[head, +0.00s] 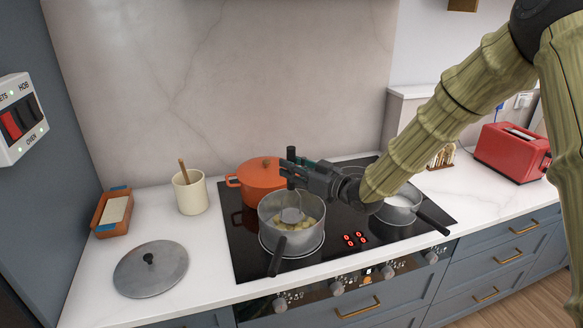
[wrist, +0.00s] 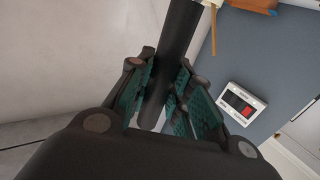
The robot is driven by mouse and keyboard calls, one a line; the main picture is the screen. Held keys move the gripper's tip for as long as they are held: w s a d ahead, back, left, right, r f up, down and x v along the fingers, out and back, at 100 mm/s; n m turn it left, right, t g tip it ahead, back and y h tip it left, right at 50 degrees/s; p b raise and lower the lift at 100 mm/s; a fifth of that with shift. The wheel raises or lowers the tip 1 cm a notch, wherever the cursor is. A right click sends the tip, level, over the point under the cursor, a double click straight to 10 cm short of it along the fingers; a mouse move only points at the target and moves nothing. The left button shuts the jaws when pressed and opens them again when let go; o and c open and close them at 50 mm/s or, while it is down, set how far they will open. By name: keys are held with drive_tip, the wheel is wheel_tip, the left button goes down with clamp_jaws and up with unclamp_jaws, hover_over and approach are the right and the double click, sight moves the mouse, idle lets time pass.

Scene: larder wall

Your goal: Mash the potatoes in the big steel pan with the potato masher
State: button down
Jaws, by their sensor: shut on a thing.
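The big steel pan (head: 264,215) sits on the front left of the black hob, its dark handle towards me. Pale yellow potato pieces (head: 308,224) lie in it. The potato masher has a black handle (head: 291,154) and a round grey head (head: 292,215), which is down in the pan among the potatoes. My gripper (head: 293,172) is above the pan, shut on the masher's handle. In the wrist view the dark handle (wrist: 178,40) stands between the green-padded fingers. Whether the masher's head touches the pan's bottom cannot be seen.
Another steel pan (head: 402,200) with white contents is to the right, partly under my arm. A lid (head: 150,270), a cream crock (head: 190,194) and a terracotta dish (head: 111,212) are left. A red toaster (head: 512,152) is far right.

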sight(292, 196)
drive_tip(key=shift+s+d+r, duration=0.1)
drive_tip(key=shift+f+b, duration=1.8)
drive_tip(key=shift+f, duration=1.05)
drive_tip(key=shift+r, duration=0.1)
drive_tip(key=shift+r+p, duration=1.55)
drive_tip(key=shift+r, duration=1.2)
